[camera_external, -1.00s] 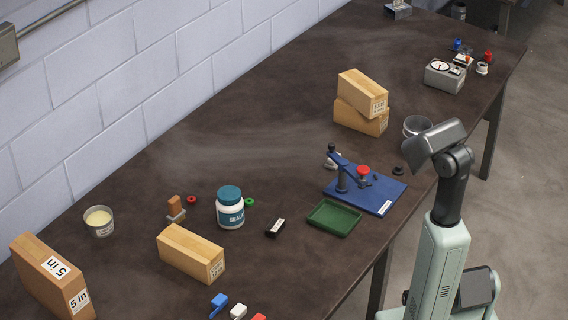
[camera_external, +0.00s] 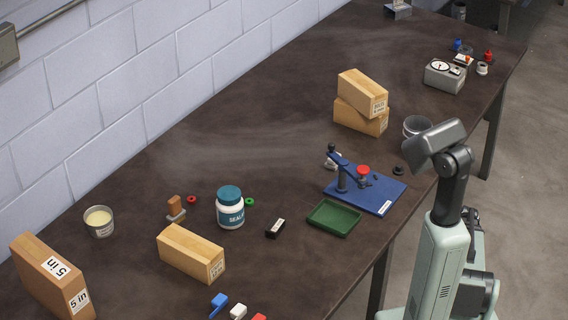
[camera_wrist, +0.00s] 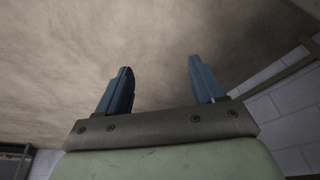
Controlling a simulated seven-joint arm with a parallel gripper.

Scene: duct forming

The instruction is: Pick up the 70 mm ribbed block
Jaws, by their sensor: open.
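My gripper shows in the wrist view (camera_wrist: 160,63), with two blue fingers spread apart and nothing between them. I cannot tell with certainty which object is the 70 mm ribbed block, as no ribs or 70 mm label can be read. A small black block with a white label (camera_external: 275,228) lies mid-table. Tan blocks with labels lie at the front left (camera_external: 191,254) and in a stack of two (camera_external: 361,103) farther back. None of these shows in the wrist view.
A blue-based press (camera_external: 378,194), green tray (camera_external: 333,218), sealant jar (camera_external: 230,207), cream-filled tin (camera_external: 99,221) and large "5 in" block (camera_external: 50,279) stand on the dark table (camera_external: 225,140). A scale (camera_external: 444,76) stands far right. The table's middle-back is clear.

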